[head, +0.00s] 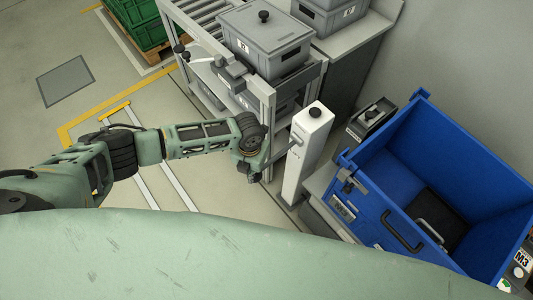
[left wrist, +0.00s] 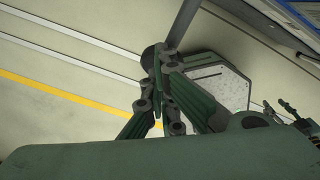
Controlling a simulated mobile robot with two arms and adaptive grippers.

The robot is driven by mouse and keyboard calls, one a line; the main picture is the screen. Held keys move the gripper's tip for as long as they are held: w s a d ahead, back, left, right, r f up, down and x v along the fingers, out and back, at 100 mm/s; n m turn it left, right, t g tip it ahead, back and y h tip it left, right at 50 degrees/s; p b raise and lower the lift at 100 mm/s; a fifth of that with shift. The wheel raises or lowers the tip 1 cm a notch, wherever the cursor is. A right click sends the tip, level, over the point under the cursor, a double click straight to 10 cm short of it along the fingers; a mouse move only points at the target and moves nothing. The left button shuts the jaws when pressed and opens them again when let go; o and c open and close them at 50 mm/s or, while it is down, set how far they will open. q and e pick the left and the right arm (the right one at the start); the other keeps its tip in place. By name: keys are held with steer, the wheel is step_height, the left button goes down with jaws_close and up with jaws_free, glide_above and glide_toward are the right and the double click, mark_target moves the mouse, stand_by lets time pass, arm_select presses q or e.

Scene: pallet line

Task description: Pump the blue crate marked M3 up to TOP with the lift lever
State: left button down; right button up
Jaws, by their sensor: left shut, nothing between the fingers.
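A white post (head: 306,155) with a black knob on top stands left of the crate. My left gripper (head: 252,168) is beside the post, to its left, pointing down. In the left wrist view its fingers (left wrist: 160,98) are closed together and hold nothing. A dark bar (left wrist: 184,24) and a black rounded end (left wrist: 153,57) show just beyond them; I cannot tell if this is the lift lever or if they touch. No TOP mark is readable.
A rack with a grey lidded bin (head: 265,40) stands behind my left gripper. A small dark box (head: 372,117) sits between post and crate. Green crates (head: 140,22) rest on a pallet at the back left. The floor at left is open, with yellow lines.

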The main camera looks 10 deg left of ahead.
arm_select(q)
step_height(320, 180, up, 10)
steer(key=p, duration=0.9)
steer(key=shift+w+d+r, duration=0.15)
steer(key=shift+w+d, duration=0.2)
steer(key=shift+w, duration=0.05)
steer(key=shift+s+a+f+b, duration=0.1)
steer(key=shift+f+b, duration=0.7)
steer(key=shift+f, duration=0.25)
steer(key=shift+s+a+f+b, duration=0.1)
steer(key=shift+f+b, duration=0.65)
steer(key=shift+f, duration=0.3)
steer(key=shift+s+a+f+b, duration=0.15)
steer(key=shift+f+b, duration=0.4)
steer(key=shift+f, duration=0.3)
